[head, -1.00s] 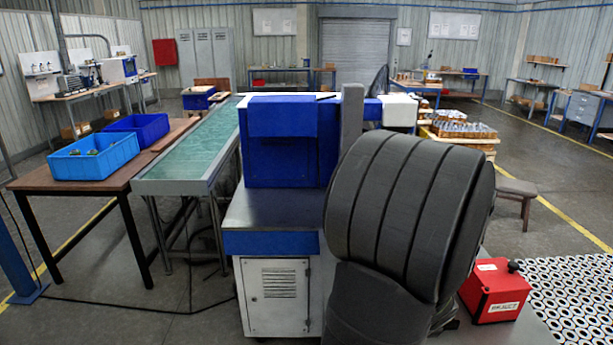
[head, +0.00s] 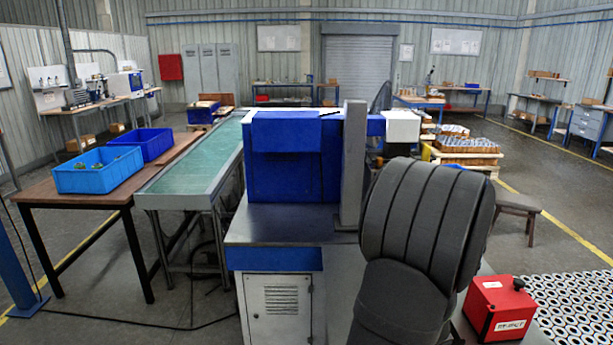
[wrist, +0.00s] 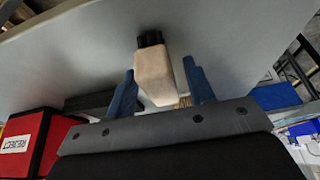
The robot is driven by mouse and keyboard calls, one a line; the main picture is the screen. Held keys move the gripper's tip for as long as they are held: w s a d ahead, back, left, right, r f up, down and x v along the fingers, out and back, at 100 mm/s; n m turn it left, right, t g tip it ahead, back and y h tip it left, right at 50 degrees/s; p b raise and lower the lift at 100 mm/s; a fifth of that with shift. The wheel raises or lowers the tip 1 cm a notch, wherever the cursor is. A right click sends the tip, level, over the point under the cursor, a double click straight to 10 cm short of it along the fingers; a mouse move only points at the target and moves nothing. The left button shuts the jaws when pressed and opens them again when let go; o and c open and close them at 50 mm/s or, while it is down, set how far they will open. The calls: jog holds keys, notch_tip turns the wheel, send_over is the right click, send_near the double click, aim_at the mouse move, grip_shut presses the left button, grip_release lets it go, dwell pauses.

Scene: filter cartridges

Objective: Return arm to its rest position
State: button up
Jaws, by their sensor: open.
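My gripper (wrist: 158,67) shows in the wrist view with its two blue fingers apart. A beige block-shaped thing with a black end (wrist: 153,72) appears between the fingers; a gap shows at each side, and I cannot tell what it is or how far off it is. In the head view my dark grey arm fills the lower right front, and my gripper is hidden. A light blue bin (head: 98,182) on the brown table at the left holds a few small things, too small to make out.
A red reject box (head: 497,308) stands right of my arm; it also shows in the wrist view (wrist: 38,143). A blue machine (head: 285,170) with a grey post (head: 353,165) stands ahead. A green conveyor (head: 197,165) runs at the left. A white ring-patterned surface (head: 575,305) lies at right.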

jog(key=v, duration=1.2)
jog(key=x, duration=1.2)
jog(key=shift+f, duration=0.2)
jog(key=r, duration=0.5)
jog(key=shift+s+d+r, duration=0.1)
jog(key=shift+s+d, duration=0.15)
jog(key=shift+s, duration=0.1)
jog(key=s+d+r, duration=0.5)
jog(key=s+r, duration=0.1)
jog(key=s, duration=0.3)
jog(key=w+d, duration=0.6)
jog(key=w, duration=0.3)
jog(key=w+d+f, duration=0.1)
jog(key=w+d, duration=0.4)
jog(key=w, duration=0.5)
jog(key=shift+w+d+f, duration=0.15)
jog(key=shift+w+d, duration=0.05)
jog(key=shift+d, duration=0.2)
